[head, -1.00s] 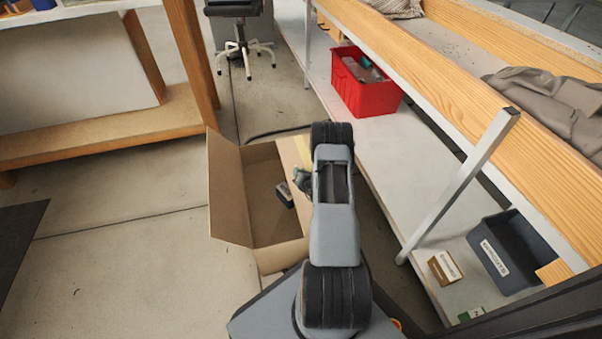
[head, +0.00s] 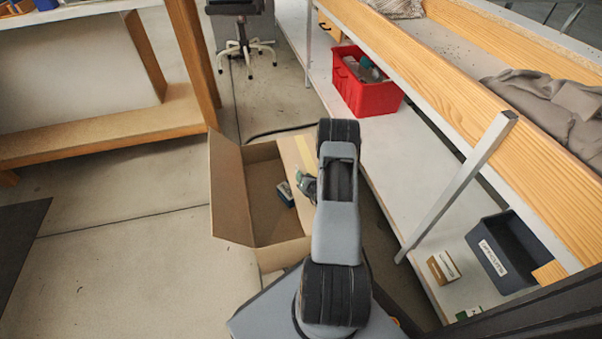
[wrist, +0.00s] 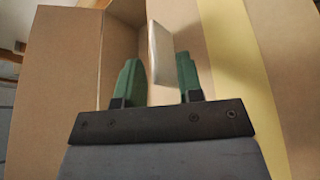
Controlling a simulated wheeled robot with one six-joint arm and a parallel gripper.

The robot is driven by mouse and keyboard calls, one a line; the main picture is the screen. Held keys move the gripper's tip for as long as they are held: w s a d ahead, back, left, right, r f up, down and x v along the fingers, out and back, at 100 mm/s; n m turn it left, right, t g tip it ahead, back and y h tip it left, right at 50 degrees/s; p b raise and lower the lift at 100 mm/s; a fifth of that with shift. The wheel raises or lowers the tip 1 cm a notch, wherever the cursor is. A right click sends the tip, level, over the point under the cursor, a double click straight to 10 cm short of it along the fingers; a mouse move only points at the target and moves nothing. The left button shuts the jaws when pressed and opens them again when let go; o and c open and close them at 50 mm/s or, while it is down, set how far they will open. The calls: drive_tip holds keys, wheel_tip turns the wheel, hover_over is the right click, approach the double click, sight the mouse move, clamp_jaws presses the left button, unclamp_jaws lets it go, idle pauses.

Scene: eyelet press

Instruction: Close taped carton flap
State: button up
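An open brown carton (head: 228,190) stands on the floor in the head view. Its left flap is folded outward. The right flap, with a yellow tape strip (head: 302,150), is partly hidden behind my arm; I cannot tell its exact angle. My gripper (head: 307,186) is beside the inner edge of that flap. In the wrist view, the green fingers of my gripper (wrist: 158,82) are apart, with the taped cardboard (wrist: 228,60) to their right. A pale flat-sided item (wrist: 158,52) shows between and beyond the fingertips; contact is not visible.
A small dark box with a pale label (head: 285,194) lies inside the carton. A low shelf to the right holds a red bin (head: 365,95), a dark bin (head: 508,255) and a small brown box (head: 443,267). A slanted metal post (head: 462,185) stands there.

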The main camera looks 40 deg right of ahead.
drive_tip(key=p+v, duration=0.3)
drive_tip(key=v, duration=0.7)
drive_tip(key=shift+s+r, duration=0.1)
drive_tip(key=shift+s, duration=0.05)
drive_tip(key=shift+s, duration=0.15)
